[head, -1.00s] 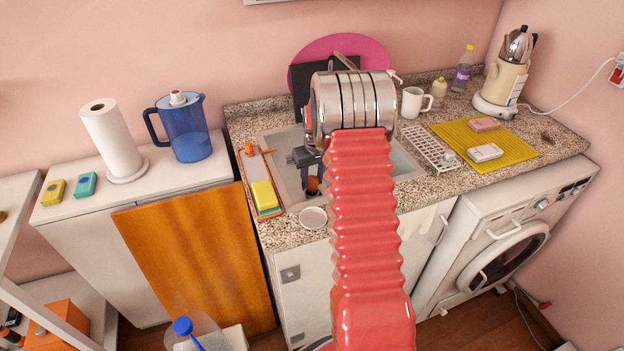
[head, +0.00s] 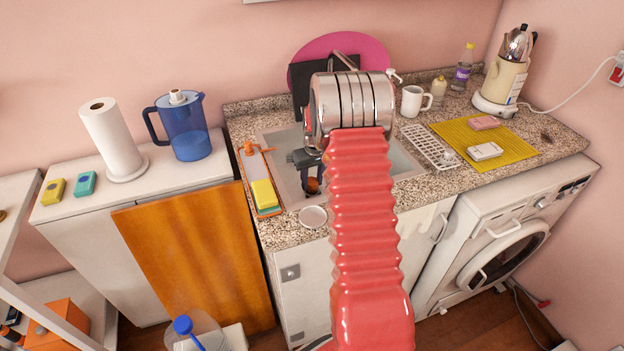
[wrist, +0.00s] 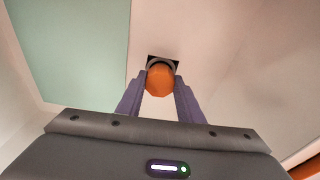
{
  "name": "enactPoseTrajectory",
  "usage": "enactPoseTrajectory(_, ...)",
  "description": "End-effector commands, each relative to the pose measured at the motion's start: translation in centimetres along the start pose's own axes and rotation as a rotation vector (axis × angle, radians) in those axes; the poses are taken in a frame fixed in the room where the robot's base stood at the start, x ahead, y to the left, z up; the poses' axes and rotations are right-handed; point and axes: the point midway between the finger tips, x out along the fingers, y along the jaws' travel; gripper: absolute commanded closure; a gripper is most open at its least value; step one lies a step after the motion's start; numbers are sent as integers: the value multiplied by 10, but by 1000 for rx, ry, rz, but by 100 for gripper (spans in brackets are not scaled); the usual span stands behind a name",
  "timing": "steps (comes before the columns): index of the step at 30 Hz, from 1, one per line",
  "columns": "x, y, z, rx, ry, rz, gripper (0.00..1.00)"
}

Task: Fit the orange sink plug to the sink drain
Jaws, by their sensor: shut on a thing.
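The orange sink plug (wrist: 160,79) is held between the two fingers of my gripper (wrist: 160,84) in the wrist view. The sink drain (wrist: 163,61) shows as a dark opening with a grey ring just beyond the plug, partly hidden by it. I cannot tell whether plug and drain touch. In the head view my gripper (head: 312,174) reaches down into the sink (head: 286,178), and a bit of the orange plug (head: 312,186) shows low in the basin. My arm hides much of the basin.
An orange tray with a yellow sponge (head: 264,193) lies on the sink's left rim. A small white dish (head: 313,216) stands at the front edge. A white rack (head: 430,146) and a white mug (head: 412,101) stand to the right. A pale green surface (wrist: 70,45) shows in the wrist view.

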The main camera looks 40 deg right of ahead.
Motion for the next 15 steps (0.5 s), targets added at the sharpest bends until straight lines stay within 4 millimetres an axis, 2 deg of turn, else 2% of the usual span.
enactPoseTrajectory(15,13,0,2,0,0,0,90)
